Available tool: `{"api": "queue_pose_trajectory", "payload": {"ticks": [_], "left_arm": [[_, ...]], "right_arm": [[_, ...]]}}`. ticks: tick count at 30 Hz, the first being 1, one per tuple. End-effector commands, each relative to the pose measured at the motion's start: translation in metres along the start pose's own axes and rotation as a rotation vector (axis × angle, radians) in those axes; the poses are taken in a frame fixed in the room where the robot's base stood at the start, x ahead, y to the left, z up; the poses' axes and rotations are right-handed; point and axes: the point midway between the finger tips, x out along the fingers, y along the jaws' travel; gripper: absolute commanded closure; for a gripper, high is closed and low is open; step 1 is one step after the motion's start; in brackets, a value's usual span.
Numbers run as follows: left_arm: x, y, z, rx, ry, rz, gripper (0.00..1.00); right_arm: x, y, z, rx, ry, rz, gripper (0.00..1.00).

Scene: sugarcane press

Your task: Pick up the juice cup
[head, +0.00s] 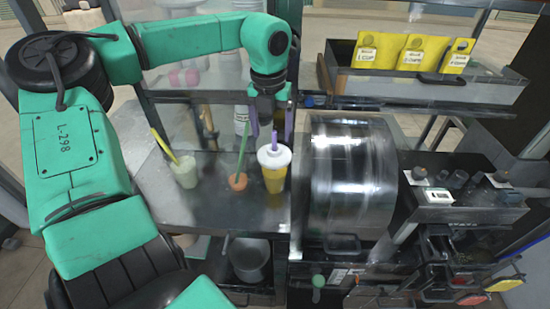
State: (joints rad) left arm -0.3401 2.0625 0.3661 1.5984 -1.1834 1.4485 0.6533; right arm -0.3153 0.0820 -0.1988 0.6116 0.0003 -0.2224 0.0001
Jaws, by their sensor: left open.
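The juice cup (274,177) stands upright on the dark metal counter (215,206). It holds yellow juice and has a white lid and a purple straw. My left gripper (271,130) points down just above the cup in the head view. It is open and empty, with its fingers on either side of the straw in the picture. Its exact depth relative to the cup is hard to tell. My right gripper is not in view.
Left of the cup are an orange item with a green stick (238,181) and a pale cup with a yellow straw (185,172). A shiny metal drum (350,178) stands close on the right. A shelf tray with yellow tags (411,50) is above right.

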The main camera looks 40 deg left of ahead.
Motion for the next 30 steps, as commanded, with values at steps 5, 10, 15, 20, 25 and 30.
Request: {"api": "queue_pose_trajectory", "payload": {"ticks": [5,10,15,20,25,30], "left_arm": [[0.022,-0.002,0.004,-0.001,0.007,0.002,0.17],[0.05,-0.002,0.005,-0.001,0.001,0.001,0.17],[0.052,-0.002,0.005,-0.001,-0.001,0.0,0.17],[0.052,-0.002,0.005,-0.001,-0.001,0.0,0.71],[0.052,-0.002,0.005,-0.001,-0.001,0.0,1.0],[0.052,-0.002,0.005,-0.001,-0.001,0.0,1.0]], "right_arm": [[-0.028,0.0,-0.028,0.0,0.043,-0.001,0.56],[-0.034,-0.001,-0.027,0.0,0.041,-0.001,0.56],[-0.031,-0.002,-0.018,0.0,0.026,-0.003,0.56],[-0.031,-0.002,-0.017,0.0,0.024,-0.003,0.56],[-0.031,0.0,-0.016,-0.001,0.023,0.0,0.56],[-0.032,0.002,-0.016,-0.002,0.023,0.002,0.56]]}}
